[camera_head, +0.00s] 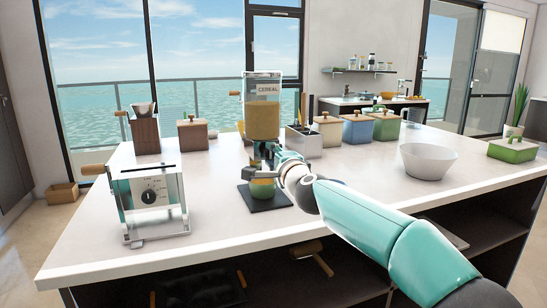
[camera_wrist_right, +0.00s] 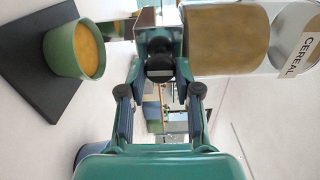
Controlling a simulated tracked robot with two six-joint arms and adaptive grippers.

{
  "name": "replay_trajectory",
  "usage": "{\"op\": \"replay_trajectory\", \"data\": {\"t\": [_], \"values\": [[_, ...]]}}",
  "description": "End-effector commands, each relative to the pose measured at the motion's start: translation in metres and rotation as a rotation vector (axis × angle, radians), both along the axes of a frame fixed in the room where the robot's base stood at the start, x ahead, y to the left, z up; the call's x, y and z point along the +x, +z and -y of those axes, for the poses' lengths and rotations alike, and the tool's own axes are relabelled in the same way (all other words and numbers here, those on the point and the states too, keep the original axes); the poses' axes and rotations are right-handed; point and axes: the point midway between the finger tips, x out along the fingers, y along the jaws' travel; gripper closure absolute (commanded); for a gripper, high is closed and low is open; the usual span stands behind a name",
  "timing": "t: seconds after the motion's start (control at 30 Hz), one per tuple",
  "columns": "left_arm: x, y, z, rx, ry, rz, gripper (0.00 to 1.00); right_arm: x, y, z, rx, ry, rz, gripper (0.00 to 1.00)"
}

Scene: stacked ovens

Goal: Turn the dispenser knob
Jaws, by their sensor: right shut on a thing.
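The cereal dispenser (camera_head: 264,118) stands on the counter. It has a clear, labelled hopper of tan cereal, which also shows sideways in the right wrist view (camera_wrist_right: 228,38). Its dark round knob (camera_wrist_right: 160,68) sits between my right fingers. My right gripper (camera_wrist_right: 160,76) is shut on this knob; in the head view the wrist (camera_head: 285,165) hides the knob and fingertips. A green cup (camera_head: 262,187) stands on a black mat (camera_head: 272,204) below the dispenser. The wrist view shows tan-orange contents in the cup (camera_wrist_right: 75,48). My left gripper is not in view.
A white device with a dial (camera_head: 150,196) stands at the counter's left front. Lidded boxes (camera_head: 357,129) and a utensil holder (camera_head: 304,141) stand behind my arm. A white bowl (camera_head: 427,160) is to the right.

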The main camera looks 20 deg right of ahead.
Motion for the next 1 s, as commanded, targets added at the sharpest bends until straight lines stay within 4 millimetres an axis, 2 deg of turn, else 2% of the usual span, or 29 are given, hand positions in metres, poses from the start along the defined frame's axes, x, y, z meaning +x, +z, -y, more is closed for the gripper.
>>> {"op": "replay_trajectory", "data": {"t": [0.03,0.2,0.23,0.33,0.77,1.0], "values": [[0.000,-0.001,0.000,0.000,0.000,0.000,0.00,0.001,-0.006,0.003,0.001,-0.006,-0.009,1.00],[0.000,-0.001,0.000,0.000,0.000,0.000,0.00,0.001,-0.007,0.003,0.000,-0.006,-0.010,1.00],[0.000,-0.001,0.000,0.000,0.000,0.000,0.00,0.001,-0.007,0.003,0.000,-0.006,-0.010,0.62],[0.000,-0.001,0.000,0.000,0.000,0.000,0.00,0.001,-0.006,0.003,-0.001,-0.005,-0.009,0.45],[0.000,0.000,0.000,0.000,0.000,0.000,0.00,-0.003,-0.002,0.001,-0.002,-0.002,-0.004,0.44],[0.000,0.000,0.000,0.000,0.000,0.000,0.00,-0.028,-0.002,0.002,-0.004,-0.001,-0.004,0.44]]}}
